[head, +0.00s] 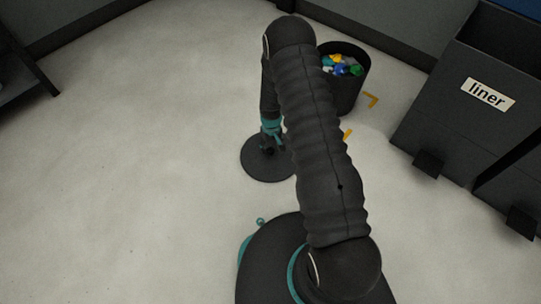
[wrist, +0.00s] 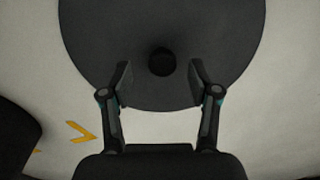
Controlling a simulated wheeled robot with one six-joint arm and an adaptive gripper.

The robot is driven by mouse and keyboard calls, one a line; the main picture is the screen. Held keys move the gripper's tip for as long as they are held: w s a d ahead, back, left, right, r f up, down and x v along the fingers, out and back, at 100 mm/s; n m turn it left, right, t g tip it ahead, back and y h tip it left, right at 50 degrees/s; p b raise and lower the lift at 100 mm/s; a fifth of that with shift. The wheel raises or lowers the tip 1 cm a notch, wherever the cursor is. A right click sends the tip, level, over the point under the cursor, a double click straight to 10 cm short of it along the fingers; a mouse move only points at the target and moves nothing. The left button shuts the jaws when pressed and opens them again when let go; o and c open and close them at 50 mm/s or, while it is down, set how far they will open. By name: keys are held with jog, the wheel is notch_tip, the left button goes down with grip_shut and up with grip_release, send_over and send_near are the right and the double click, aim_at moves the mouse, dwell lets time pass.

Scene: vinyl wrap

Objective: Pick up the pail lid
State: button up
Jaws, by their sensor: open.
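The pail lid is a flat, dark round disc (head: 257,168) lying on the pale floor left of my arm in the head view. In the wrist view the lid (wrist: 160,30) fills the upper middle, with a small round black knob (wrist: 161,62) at its centre. My gripper (wrist: 160,78) is open, one finger on each side of the knob with a gap on both sides. In the head view my gripper (head: 270,147) points down over the lid and hides part of it. I cannot tell how far above the lid the fingertips are.
A black pail (head: 345,95) with colourful scraps stands beyond my arm, near yellow corner marks (head: 371,99). A dark bin labelled "liner" (head: 487,94) stands at the right. A dark shelf (head: 27,75) is at the left edge. The floor (head: 130,150) on the left is clear.

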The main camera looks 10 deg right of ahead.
aim_at(271, 150)
notch_tip(271, 150, down, 3)
jog(key=shift+a+f, duration=0.1)
grip_shut()
dwell(0.3)
